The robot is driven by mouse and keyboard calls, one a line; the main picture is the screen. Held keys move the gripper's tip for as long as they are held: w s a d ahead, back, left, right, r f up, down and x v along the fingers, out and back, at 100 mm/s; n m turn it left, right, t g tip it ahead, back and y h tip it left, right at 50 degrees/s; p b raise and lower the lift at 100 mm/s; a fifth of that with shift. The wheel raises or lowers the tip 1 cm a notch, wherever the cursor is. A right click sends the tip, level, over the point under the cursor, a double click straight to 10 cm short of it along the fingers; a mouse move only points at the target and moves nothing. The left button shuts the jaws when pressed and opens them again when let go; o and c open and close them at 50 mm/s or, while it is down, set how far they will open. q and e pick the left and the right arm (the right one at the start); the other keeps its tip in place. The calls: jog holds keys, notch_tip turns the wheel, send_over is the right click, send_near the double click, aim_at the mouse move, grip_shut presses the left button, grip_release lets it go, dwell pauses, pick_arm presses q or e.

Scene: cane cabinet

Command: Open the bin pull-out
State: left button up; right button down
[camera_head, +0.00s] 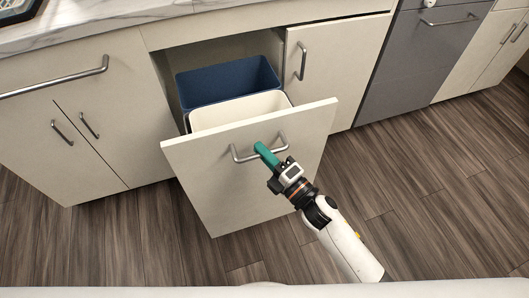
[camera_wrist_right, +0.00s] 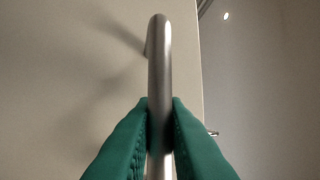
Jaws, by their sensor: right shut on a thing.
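The bin pull-out (camera_head: 245,187) is a cream cabinet front standing out from the cabinet. Behind its front are a blue bin (camera_head: 228,82) and a white bin (camera_head: 238,108), both partly visible. My right gripper (camera_head: 262,148) has green fingers and is shut on the metal bar handle (camera_head: 243,158) of the pull-out. In the right wrist view the fingers (camera_wrist_right: 160,135) press on both sides of the handle bar (camera_wrist_right: 160,60). My left gripper is not in view.
A closed cabinet door (camera_head: 334,70) with a vertical handle stands right of the opening, then a grey appliance front (camera_head: 415,65). Closed cabinet doors (camera_head: 95,115) are at the left under a marble countertop (camera_head: 95,22). The wood floor (camera_head: 440,190) is clear at the right.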

jog(key=shift+w, duration=0.1)
jog(key=c, duration=1.5)
grip_release()
jog(key=shift+o, duration=0.2)
jog(key=shift+d+f, duration=0.1)
jog(key=shift+d, duration=0.05)
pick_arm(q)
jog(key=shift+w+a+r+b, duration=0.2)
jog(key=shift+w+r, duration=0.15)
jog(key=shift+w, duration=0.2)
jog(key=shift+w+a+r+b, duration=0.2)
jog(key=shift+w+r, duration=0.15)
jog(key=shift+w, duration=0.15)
pick_arm(e)
jog(key=v, duration=1.1)
jog(key=shift+s, duration=0.4)
